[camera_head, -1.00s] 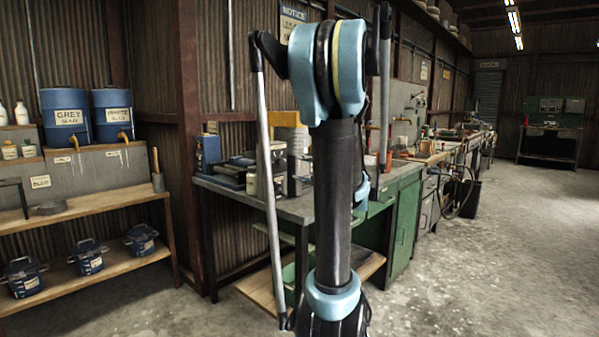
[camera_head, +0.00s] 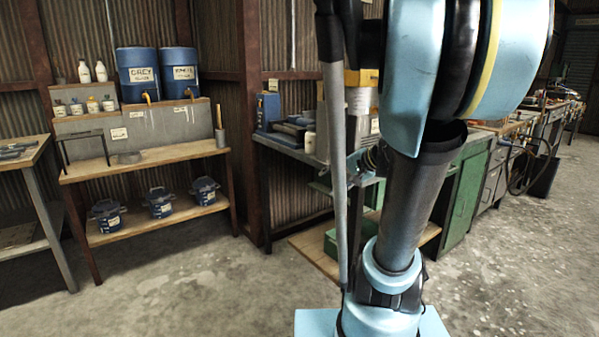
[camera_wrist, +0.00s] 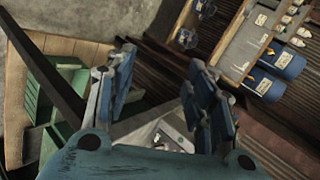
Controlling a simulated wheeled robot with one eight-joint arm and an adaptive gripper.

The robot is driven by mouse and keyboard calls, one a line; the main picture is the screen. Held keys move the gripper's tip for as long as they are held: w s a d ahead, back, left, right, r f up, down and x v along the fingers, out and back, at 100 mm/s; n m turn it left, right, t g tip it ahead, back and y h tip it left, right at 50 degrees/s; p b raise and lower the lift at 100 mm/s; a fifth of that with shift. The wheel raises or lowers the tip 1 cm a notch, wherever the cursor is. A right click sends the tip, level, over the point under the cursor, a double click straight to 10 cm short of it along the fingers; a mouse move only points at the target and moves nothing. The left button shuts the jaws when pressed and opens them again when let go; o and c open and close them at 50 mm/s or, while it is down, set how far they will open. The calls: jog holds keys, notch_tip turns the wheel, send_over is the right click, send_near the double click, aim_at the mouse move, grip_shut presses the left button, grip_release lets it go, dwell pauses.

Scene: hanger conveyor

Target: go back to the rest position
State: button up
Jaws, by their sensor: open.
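My gripper (camera_wrist: 162,95) is in the wrist view with its two blue-padded fingers spread apart. Nothing is held between them. The wrist view is tilted and looks down past the fingers at the workbench area, the floor and the shelf unit. In the head view my arm stands large at right of centre and hides part of the workbench; my gripper is mostly hidden behind it there.
A workbench (camera_head: 285,150) with a green cabinet (camera_head: 465,190) stands behind my arm. A wooden shelf unit (camera_head: 150,157) at left holds blue drums (camera_head: 138,75), bottles and blue pots (camera_head: 160,203). A table (camera_head: 22,160) stands far left. Concrete floor is clear in front and at right.

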jog(key=s+d+f+n+g+h, duration=0.2)
jog(key=s+f, duration=0.4)
jog(key=s, duration=0.3)
jog(key=s+d+f+n+g+h, duration=0.3)
jog(key=s+d+f+n+h, duration=0.2)
jog(key=s, duration=0.5)
jog(key=shift+d+f+h, duration=0.15)
jog(key=shift+f+h, duration=0.25)
jog(key=shift+f, duration=0.35)
jog(key=shift+w+f, duration=0.2)
jog(key=shift+w, duration=0.15)
jog(key=shift+c, duration=0.6)
